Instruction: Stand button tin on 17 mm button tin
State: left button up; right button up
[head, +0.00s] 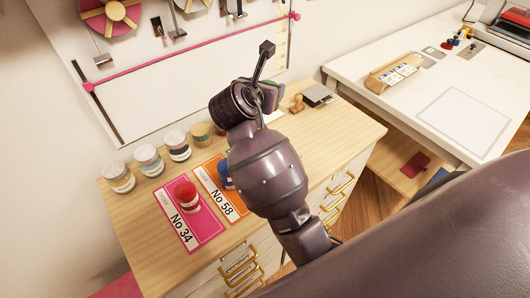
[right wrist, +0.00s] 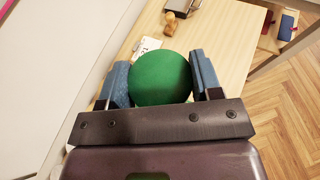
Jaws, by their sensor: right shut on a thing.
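My right gripper (right wrist: 162,76) is shut on a tin with a round green top (right wrist: 161,79), its blue finger pads on either side. In the head view only a sliver of the green tin shows past my wrist, above the cabinet top. A red-topped button tin (head: 187,196) stands on the pink "No 34" card (head: 204,228). A blue tin (head: 225,175) stands by the orange "No 58" card (head: 210,177), mostly hidden behind my right arm. I cannot read which tin is the 17 mm one. My left gripper is out of view.
Several lidded jars (head: 149,160) line the back of the wooden cabinet top (head: 135,228). A wooden stamp (head: 297,103) and a grey block (head: 318,95) stand at its far right end. A white table (head: 425,110) is beyond. The front left of the cabinet top is clear.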

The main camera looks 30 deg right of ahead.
jog(key=shift+w+r, duration=0.1)
jog(key=shift+w, duration=0.05)
jog(key=shift+f, duration=0.35)
notch_tip(320, 180, down, 15)
jog(key=shift+f+b, duration=0.1)
jog(key=shift+b, duration=0.8)
notch_tip(320, 180, down, 4)
jog(key=shift+r+b, duration=0.15)
jog(key=shift+b, duration=0.15)
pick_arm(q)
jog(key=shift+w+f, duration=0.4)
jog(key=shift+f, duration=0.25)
pick_arm(e)
jog(key=shift+a+f, duration=0.1)
jog(key=shift+f, duration=0.15)
jog(key=o, duration=1)
jog(key=shift+o, duration=0.2)
jog(key=shift+r, duration=0.15)
